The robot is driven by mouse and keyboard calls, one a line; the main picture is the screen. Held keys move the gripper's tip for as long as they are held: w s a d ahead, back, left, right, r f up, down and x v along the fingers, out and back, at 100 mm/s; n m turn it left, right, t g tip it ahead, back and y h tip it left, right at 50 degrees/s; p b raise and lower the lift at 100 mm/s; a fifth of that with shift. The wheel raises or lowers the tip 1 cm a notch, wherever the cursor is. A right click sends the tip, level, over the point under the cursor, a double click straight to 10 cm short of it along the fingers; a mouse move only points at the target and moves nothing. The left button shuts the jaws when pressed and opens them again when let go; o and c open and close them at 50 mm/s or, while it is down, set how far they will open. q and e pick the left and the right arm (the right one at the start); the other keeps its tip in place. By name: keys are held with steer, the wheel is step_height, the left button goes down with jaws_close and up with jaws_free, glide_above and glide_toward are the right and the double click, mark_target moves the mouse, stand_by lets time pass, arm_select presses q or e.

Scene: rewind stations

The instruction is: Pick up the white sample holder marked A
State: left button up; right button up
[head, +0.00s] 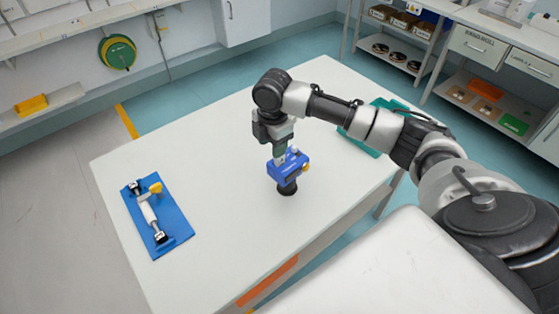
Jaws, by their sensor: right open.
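My right gripper (280,154) points down over the white table (225,130), at the top of a small blue device (289,168). The device has a black round base and a yellow knob on its right side. The gripper is open; I cannot tell whether its fingers touch the device. On a blue mat (172,218) at the table's left lies a white cylindrical piece (147,212) with black ends and a yellow knob. No letter A is legible on anything, so I cannot tell which thing is the sample holder. My left gripper is out of view.
A teal tray (366,142) lies at the table's right edge, partly hidden behind my right arm. Shelves with boxes (402,20) and a drawer cabinet (480,45) stand at the back right. The table between mat and device is clear.

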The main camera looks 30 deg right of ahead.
steer(key=shift+n, duration=0.4)
steer(key=d+r, duration=0.2)
steer(key=d, duration=0.1)
steer(key=shift+w+r, duration=0.3)
steer(key=shift+r, duration=0.1)
steer(key=p, duration=0.1)
glide_above(280, 163)
steer(key=w, duration=0.1)
steer(key=f, duration=0.4)
steer(key=shift+d+f, duration=0.3)
step_height(280, 163, down, 5)
steer(key=shift+r+p, duration=0.1)
steer(key=shift+p, duration=0.85)
steer(key=shift+f, duration=0.4)
steer(key=shift+c, duration=0.5)
jaws_close()
steer(key=shift+r, duration=0.1)
